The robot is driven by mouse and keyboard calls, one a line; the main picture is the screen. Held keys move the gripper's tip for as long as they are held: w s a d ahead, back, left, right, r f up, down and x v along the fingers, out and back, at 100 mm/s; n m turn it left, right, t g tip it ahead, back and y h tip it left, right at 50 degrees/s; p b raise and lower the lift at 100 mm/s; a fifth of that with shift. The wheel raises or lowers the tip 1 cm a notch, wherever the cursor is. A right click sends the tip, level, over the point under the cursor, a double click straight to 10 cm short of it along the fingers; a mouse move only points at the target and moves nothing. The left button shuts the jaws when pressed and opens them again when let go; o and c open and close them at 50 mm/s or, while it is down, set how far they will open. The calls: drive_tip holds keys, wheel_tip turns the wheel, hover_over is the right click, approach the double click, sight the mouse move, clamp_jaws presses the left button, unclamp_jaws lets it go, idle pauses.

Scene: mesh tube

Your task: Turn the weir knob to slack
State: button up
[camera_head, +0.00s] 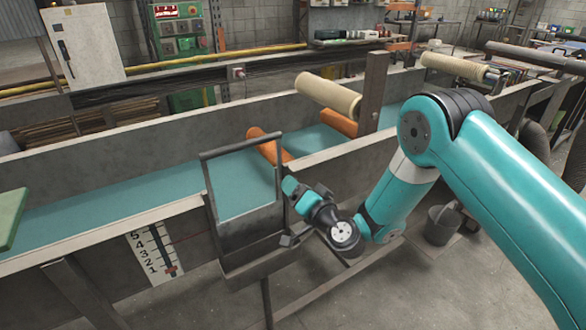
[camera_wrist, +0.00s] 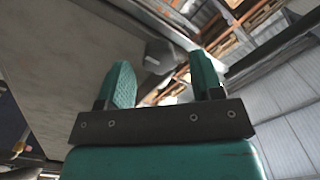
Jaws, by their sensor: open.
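My gripper shows at the end of my arm in the head view (camera_head: 291,188), beside the right side of a dark grey weir frame (camera_head: 207,200) standing in the trough. In the wrist view its two teal fingers (camera_wrist: 161,64) are spread apart with nothing held between them. A small grey block (camera_wrist: 157,54) lies beyond the fingers, at the edge of a grey panel; it may be the weir knob, but I cannot tell for sure. No slack mark can be made out. A small dark part (camera_head: 288,241) sits low by the frame's right side; I cannot tell whether it is a knob.
A white scale board (camera_head: 155,252) with numbers and a red pointer hangs on the trough's near wall. Teal mesh (camera_head: 100,195) runs along the trough, with orange rollers (camera_head: 262,145) and a cream roller (camera_head: 328,95). A bucket (camera_head: 441,224) stands on the floor at right.

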drive_tip(key=shift+p+x, duration=1.05)
drive_tip(key=shift+x, duration=0.15)
drive_tip(key=c, duration=0.9)
